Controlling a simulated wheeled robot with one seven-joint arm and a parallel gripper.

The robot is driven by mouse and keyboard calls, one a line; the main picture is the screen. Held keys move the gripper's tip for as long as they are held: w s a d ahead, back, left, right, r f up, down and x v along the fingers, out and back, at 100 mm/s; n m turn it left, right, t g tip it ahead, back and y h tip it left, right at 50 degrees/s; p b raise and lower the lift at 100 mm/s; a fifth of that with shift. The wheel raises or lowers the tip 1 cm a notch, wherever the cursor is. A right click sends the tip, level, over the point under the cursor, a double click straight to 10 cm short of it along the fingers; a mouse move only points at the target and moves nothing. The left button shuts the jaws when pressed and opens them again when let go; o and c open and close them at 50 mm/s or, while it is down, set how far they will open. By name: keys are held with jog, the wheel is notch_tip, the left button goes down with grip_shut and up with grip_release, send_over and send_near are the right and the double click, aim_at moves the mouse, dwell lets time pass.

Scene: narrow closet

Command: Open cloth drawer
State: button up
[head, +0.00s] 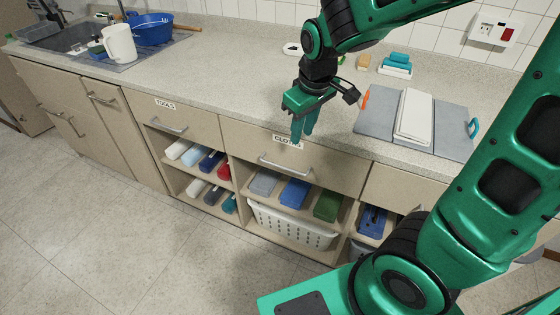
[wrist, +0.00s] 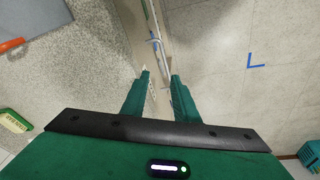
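The cloth drawer (head: 320,168) is a beige drawer front under the counter and looks shut. Its label (head: 288,142) is partly hidden by my gripper. A silver bar handle (head: 285,165) runs across its front. My gripper (head: 303,138) points down in front of the drawer, above the handle. In the wrist view its two green fingers (wrist: 160,78) are apart with nothing between them. There, a handle (wrist: 155,42) on the cabinet front shows beyond the fingertips. I see no contact with the drawer's handle.
The tools drawer (head: 175,122) is to the left and looks shut. Open shelves below hold folded cloths (head: 294,193) and a white basket (head: 290,228). A grey folder-like board (head: 370,112) lies on the counter (head: 235,60). The floor (head: 90,230) in front is clear.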

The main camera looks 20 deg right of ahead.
aim_at(282, 167)
jog(key=w+a+f+n+g+h, duration=0.1)
jog(key=w+a+f+n+h, duration=0.1)
jog(key=w+a+f+n, duration=0.25)
jog(key=x, duration=0.7)
jog(key=a+x, duration=0.1)
jog(key=x, duration=0.3)
jog(key=shift+s+f, duration=0.1)
jog(key=shift+s, duration=0.2)
grip_shut()
jog(key=shift+w, duration=0.15)
dwell(1.0)
